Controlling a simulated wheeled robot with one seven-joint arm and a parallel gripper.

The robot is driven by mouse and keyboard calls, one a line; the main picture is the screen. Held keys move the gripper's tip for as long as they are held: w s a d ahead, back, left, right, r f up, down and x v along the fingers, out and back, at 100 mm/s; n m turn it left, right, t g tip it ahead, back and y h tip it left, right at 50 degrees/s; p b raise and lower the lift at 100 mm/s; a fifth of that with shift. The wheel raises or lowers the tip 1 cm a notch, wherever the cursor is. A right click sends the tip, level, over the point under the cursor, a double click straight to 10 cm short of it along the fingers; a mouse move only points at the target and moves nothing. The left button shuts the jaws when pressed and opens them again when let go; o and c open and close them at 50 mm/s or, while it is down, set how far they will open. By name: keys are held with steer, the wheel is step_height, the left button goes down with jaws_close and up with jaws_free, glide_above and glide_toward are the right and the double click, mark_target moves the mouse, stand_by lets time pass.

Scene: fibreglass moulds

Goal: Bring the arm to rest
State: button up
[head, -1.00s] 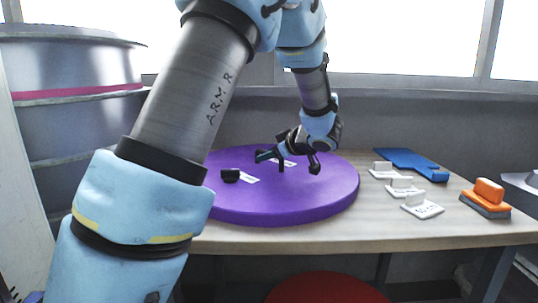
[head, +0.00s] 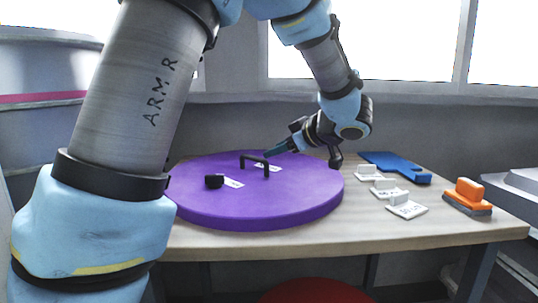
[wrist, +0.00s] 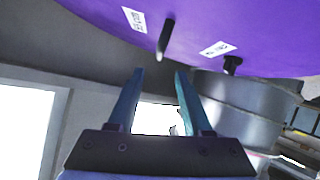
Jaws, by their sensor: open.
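My gripper (head: 276,151) is open and empty, in the air above the right back part of the round purple mould (head: 280,210). In the wrist view my two gripper fingers (wrist: 160,73) stand apart with nothing between them. A black bar handle (head: 254,162) stands on the mould, left of and apart from my fingers. A black knob (head: 214,182) sits nearer the mould's left side. Each has a white label beside it. The handle (wrist: 165,40) and the knob (wrist: 231,64) also show in the wrist view.
The mould lies on a wooden table (head: 400,231). A red round seat (head: 322,291) is below the front edge. A window wall stands behind.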

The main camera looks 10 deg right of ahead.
steer(key=shift+s+r, duration=0.1)
steer(key=shift+s, duration=0.15)
steer(key=shift+r, duration=0.1)
